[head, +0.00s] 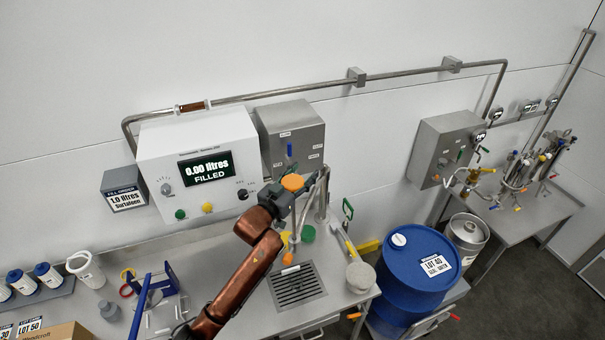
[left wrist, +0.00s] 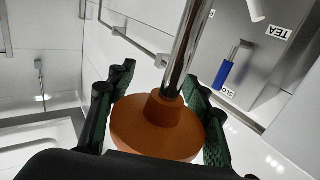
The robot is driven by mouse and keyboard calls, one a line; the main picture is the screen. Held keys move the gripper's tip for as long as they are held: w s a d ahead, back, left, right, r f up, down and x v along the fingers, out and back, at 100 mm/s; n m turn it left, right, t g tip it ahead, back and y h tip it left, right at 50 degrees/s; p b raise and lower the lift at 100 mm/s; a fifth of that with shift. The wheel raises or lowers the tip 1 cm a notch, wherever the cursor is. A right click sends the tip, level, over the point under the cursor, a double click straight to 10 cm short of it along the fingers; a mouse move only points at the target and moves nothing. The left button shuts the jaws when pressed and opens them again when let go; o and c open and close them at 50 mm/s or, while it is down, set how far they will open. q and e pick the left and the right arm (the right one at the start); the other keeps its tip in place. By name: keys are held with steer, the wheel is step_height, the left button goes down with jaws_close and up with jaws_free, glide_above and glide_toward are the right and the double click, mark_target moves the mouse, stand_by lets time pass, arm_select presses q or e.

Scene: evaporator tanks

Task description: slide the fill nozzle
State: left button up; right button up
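The fill nozzle is a bent steel pipe (head: 325,190) over the steel bench, with an orange round knob (head: 292,182) on it. Its lower end with an orange part (head: 287,258) hangs above a slotted drain grate (head: 297,285). My left gripper (head: 282,197) is at the knob. In the left wrist view the orange knob (left wrist: 158,132) fills the gap between the green-padded fingers of the left gripper (left wrist: 160,115), which appear to touch both its sides. The steel rod (left wrist: 185,50) runs up from the knob. My right gripper is not in view.
A white filling unit (head: 200,150) reads 0.00 litres filled. Beside it is a grey box (head: 290,135) with a blue lever. A blue drum (head: 415,280) stands right of the bench. Bottles (head: 48,275) and a blue stand (head: 158,285) are at left.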

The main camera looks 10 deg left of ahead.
arm_select(q)
steer(key=shift+w+d+f, duration=0.1)
steer(key=shift+w, duration=0.1)
steer(key=c, duration=0.9)
jaws_close()
steer(key=shift+s, duration=0.1)
